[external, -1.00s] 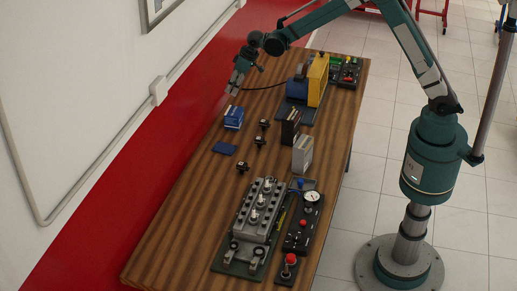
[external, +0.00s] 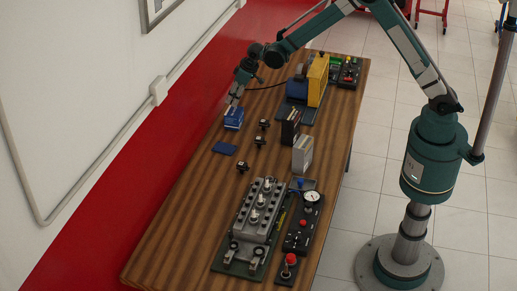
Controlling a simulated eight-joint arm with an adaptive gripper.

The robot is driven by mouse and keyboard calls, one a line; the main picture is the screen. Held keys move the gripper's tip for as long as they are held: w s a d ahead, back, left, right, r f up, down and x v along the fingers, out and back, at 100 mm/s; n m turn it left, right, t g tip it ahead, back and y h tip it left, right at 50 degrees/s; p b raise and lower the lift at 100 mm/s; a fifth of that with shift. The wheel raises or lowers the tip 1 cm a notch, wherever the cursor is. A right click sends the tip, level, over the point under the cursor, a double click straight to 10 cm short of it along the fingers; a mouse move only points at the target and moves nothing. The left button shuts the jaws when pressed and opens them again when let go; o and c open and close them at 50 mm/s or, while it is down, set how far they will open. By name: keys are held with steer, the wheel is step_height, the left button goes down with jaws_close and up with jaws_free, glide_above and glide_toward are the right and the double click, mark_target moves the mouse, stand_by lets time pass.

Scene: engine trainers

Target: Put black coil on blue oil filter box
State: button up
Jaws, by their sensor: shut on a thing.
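The blue oil filter box (external: 233,121) stands at the left side of the wooden table. My gripper (external: 232,104) points down at the top of this box, touching it or just above it; I cannot tell which. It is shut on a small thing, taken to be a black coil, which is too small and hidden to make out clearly. Other black coils stand on the table to the right of and below the box: one (external: 264,124), a second (external: 260,141) and a third (external: 243,167).
A flat blue piece (external: 225,148) lies in front of the box. Dark (external: 290,128) and grey (external: 302,154) boxes stand to the right. An engine block (external: 259,212) fills the near part of the table (external: 183,215). A blue and yellow machine (external: 317,80) stands behind.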

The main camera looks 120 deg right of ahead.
steer(key=shift+f, duration=1.65)
steer(key=shift+f, duration=0.2)
steer(key=o, duration=1)
steer(key=shift+c, duration=0.2)
steer(key=shift+r, duration=0.25)
steer(key=v, duration=1.2)
